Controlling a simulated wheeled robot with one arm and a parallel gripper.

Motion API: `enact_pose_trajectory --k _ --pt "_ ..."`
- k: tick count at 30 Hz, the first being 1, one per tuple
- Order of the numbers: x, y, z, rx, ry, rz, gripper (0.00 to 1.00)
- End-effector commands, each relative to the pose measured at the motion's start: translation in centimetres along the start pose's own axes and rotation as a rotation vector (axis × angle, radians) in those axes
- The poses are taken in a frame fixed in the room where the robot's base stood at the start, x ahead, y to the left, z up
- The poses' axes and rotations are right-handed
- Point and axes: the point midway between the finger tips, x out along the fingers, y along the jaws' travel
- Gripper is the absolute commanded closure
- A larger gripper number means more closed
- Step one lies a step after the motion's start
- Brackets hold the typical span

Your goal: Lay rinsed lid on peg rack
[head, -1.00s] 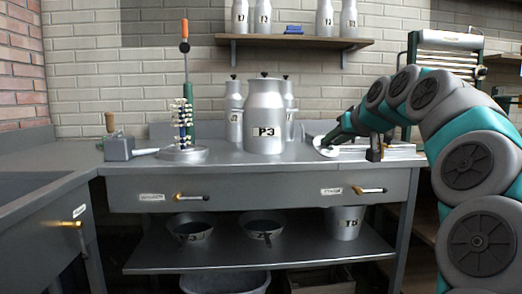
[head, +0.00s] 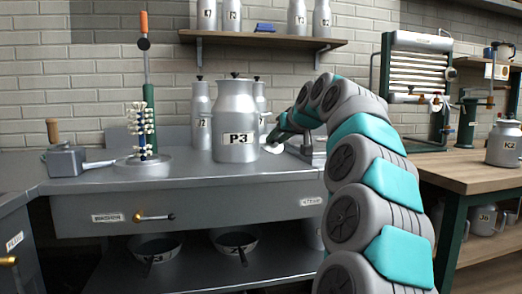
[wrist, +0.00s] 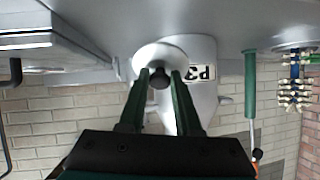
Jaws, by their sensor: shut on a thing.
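My gripper (wrist: 160,74) is shut on the dark knob of a pale round lid (wrist: 150,54), which hangs under the fingers in the wrist view. In the head view my gripper (head: 277,141) is behind and right of the can P3 (head: 236,115), low over the counter. The lid (head: 262,166) shows there as a pale sliver beside the can. I cannot tell whether it touches the counter. A post with several blue and white pegs (head: 141,130) stands on a round base at the left. A low metal frame (head: 308,150) is partly hidden behind my arm; I cannot tell which is the peg rack.
Two more cans, one at the left (head: 201,110), stand behind P3. A wall shelf (head: 262,38) holds several cans. A green-framed unit (head: 386,75) and a wooden table (head: 465,170) are right. The counter front is clear.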

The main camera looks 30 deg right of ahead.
Motion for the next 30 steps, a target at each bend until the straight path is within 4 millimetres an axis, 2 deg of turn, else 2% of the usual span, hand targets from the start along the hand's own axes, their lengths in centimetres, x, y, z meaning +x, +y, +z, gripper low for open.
enact_pose_trajectory --k 3,10,19,30 --pt "2.2 -0.8 -0.6 -0.001 -0.004 0.0 1.0" --pt "5.0 -1.8 -1.6 0.001 -0.005 0.0 1.0" --pt "5.8 -2.1 -1.8 0.001 0.0 -0.002 1.0" --pt "7.1 -1.7 0.8 0.001 0.0 -0.001 1.0"
